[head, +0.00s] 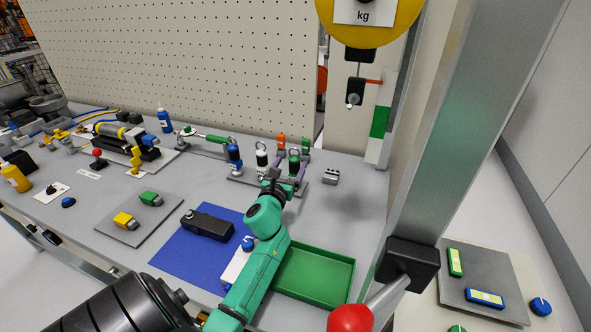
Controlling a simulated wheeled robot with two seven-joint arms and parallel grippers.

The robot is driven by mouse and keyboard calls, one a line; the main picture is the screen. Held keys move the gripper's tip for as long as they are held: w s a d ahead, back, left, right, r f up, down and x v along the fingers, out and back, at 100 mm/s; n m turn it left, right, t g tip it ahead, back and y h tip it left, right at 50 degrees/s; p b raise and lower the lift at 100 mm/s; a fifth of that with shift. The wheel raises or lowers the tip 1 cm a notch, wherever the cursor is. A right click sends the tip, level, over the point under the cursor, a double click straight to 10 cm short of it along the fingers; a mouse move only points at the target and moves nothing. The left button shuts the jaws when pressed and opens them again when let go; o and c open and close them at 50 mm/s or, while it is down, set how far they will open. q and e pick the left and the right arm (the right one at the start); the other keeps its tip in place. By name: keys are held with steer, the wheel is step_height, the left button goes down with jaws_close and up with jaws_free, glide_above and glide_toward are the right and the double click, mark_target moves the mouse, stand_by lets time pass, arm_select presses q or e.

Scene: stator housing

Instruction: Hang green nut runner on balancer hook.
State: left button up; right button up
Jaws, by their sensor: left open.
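The green nut runner (294,161) stands upright in the tool stand at the back of the bench, right of a white-and-black one (262,157) and a blue one (234,154). The balancer hook (354,98) hangs empty under the yellow balancer (368,22), above and right of the stand. My left gripper (287,177) is open at the front of the stand, close to the green nut runner. My own wrist hides part of the gap, so I cannot tell whether they touch. My right gripper is out of view.
A grey upright post (440,130) rises at right. A green tray (318,275) and a blue mat (190,262) with a black tool (208,224) lie in front. A small grey block (330,177) sits right of the stand. Bare bench lies further right.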

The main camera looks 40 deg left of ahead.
mark_target(293, 161)
arm_select(q)
steer(key=x, duration=0.4)
steer(key=shift+w+a+f, duration=0.1)
steer(key=shift+w+f, duration=0.05)
steer(key=shift+w, duration=0.25)
steer(key=shift+s, duration=0.25)
steer(key=c, duration=0.8)
jaws_close()
